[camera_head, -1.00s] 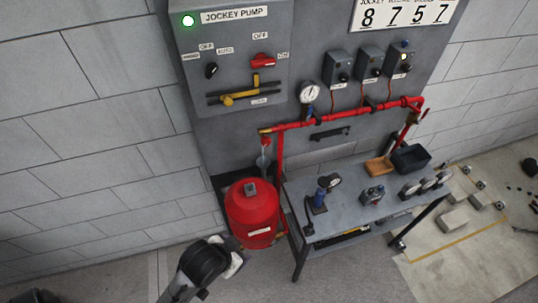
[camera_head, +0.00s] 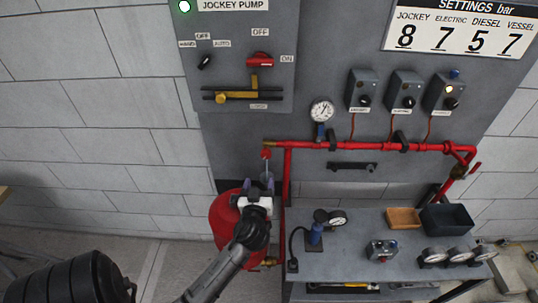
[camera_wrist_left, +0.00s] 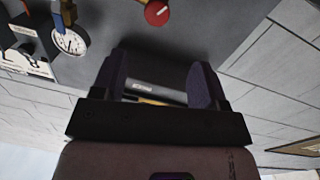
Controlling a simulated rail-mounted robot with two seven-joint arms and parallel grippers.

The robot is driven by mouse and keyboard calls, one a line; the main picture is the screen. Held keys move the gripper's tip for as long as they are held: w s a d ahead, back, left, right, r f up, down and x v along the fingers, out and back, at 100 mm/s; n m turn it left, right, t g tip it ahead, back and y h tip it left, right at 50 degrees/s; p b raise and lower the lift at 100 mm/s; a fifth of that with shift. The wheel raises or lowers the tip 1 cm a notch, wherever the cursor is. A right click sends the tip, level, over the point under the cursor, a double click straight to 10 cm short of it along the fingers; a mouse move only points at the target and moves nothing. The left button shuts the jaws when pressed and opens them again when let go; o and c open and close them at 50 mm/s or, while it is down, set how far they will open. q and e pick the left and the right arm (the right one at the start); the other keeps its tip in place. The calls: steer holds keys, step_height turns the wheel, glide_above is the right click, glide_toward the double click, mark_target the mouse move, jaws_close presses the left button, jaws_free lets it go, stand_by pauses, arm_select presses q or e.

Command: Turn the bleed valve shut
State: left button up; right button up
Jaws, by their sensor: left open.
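The bleed valve, a small round red handle (camera_head: 266,154), hangs under the brass left end of the red pipe (camera_head: 345,146). The red handle also shows at the top of the left wrist view (camera_wrist_left: 157,12), beyond and apart from the fingers. My left gripper (camera_head: 258,184) is open and empty, pointing at the wall just below the valve. In the left wrist view its two dark fingers (camera_wrist_left: 160,85) stand wide apart. Between them a label and part of a yellow lever show in the background. My right gripper is not in view.
A red vessel (camera_head: 226,218) stands behind my left gripper. A grey bench (camera_head: 345,262) with gauges and tools stands to the right. A pressure gauge (camera_head: 321,109) sits above the pipe. The yellow-handled lever (camera_head: 238,97) is on the jockey pump panel. The wall at left is clear.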

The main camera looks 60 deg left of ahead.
mark_target(266, 156)
arm_select(q)
steer(key=shift+n, duration=0.4)
steer(key=p+x, duration=0.2)
steer(key=x, duration=1)
steer(key=shift+w+d, duration=0.1)
steer(key=shift+w, duration=0.25)
steer(key=shift+x, duration=0.8)
steer(key=c, duration=0.9)
